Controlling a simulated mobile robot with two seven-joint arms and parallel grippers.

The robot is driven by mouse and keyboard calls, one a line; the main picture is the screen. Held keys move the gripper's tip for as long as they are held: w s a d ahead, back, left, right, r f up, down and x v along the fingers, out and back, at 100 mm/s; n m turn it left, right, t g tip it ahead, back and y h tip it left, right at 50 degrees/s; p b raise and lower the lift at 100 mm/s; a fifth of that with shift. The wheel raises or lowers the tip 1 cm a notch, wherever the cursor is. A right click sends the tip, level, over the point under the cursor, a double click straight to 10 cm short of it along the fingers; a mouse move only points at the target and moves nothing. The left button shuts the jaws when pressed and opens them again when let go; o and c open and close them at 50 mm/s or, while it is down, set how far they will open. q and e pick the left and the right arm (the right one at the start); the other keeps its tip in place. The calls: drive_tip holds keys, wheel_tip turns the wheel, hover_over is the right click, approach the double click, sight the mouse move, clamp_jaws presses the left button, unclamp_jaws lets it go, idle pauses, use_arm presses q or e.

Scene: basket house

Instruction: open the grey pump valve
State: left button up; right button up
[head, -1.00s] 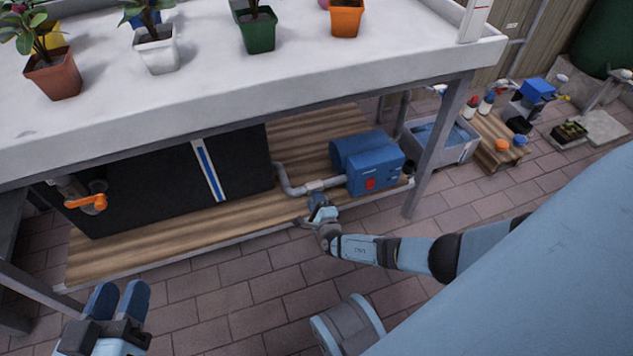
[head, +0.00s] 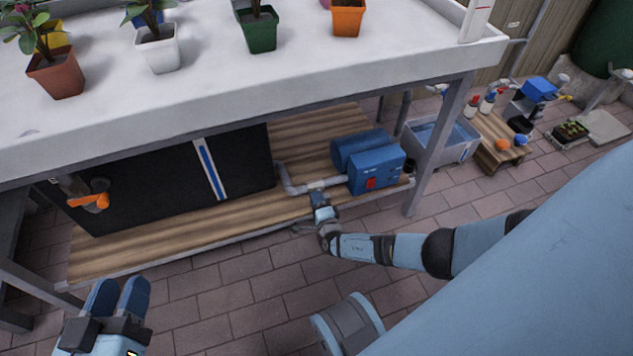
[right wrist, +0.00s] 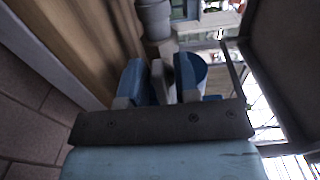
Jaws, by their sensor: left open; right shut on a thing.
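The blue pump (head: 376,172) sits on the wooden shelf under the white bench. A grey pipe (head: 290,184) runs left from it, with a light grey valve body (head: 317,184) close to the pump. My right gripper (head: 318,198) is at this valve, in front of the pipe. In the right wrist view its blue fingers (right wrist: 160,82) are shut on a grey piece (right wrist: 160,76), seemingly the valve handle, mostly hidden between them. A grey pipe part (right wrist: 154,18) lies just beyond. My left gripper (head: 118,298) is open and empty, low at the left, over the floor.
A black tank (head: 150,185) with an orange-handled valve (head: 92,202) fills the left of the shelf. A bench leg (head: 438,150) stands right of the pump. A grey water tub (head: 455,150) and a small wooden table (head: 490,155) stand beyond. The brick floor in front is clear.

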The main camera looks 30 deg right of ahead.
drive_tip(key=o, duration=0.6)
use_arm(q)
wheel_tip(320, 180, up, 7)
drive_tip(key=t+p, duration=0.2)
drive_tip(key=p, duration=0.2)
drive_tip(key=shift+a+n+t+p, duration=0.25)
drive_tip(key=shift+n+t+p, duration=0.05)
drive_tip(key=shift+t+p, duration=0.1)
use_arm(e)
drive_tip(key=v, duration=1.4)
use_arm(q)
drive_tip(key=shift+s, duration=0.1)
use_arm(e)
drive_tip(key=shift+f, duration=0.1)
